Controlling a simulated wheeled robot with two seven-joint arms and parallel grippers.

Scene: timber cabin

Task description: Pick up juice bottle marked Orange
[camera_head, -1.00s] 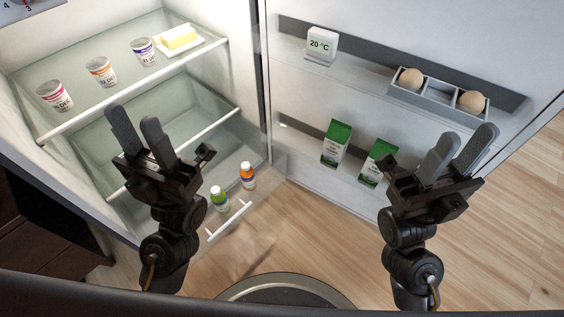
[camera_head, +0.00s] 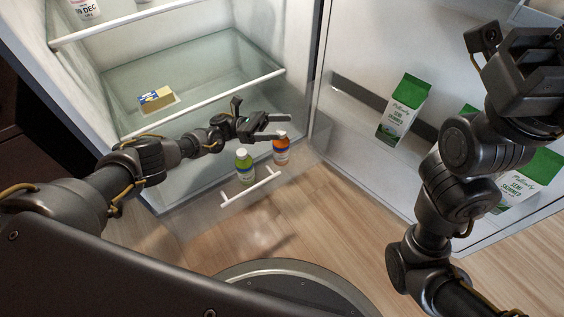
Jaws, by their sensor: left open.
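The orange juice bottle (camera_head: 281,152) has a white cap and a blue and white label. It stands upright in the low clear drawer of the fridge, just right of a green bottle (camera_head: 244,168). My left gripper (camera_head: 286,126) reaches in from the left and is open. Its fingers point right, at the orange bottle's cap in the picture; I cannot tell whether they touch it. My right gripper (camera_head: 535,65) is raised at the upper right, and its fingers are not clear enough to tell their state.
The drawer's white handle bar (camera_head: 250,187) lies in front of the bottles. A yellow and blue pack (camera_head: 156,99) sits on the fridge shelf. Green and white cartons (camera_head: 402,110) stand in the door at right, partly behind my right arm. The wooden floor (camera_head: 330,215) ahead is clear.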

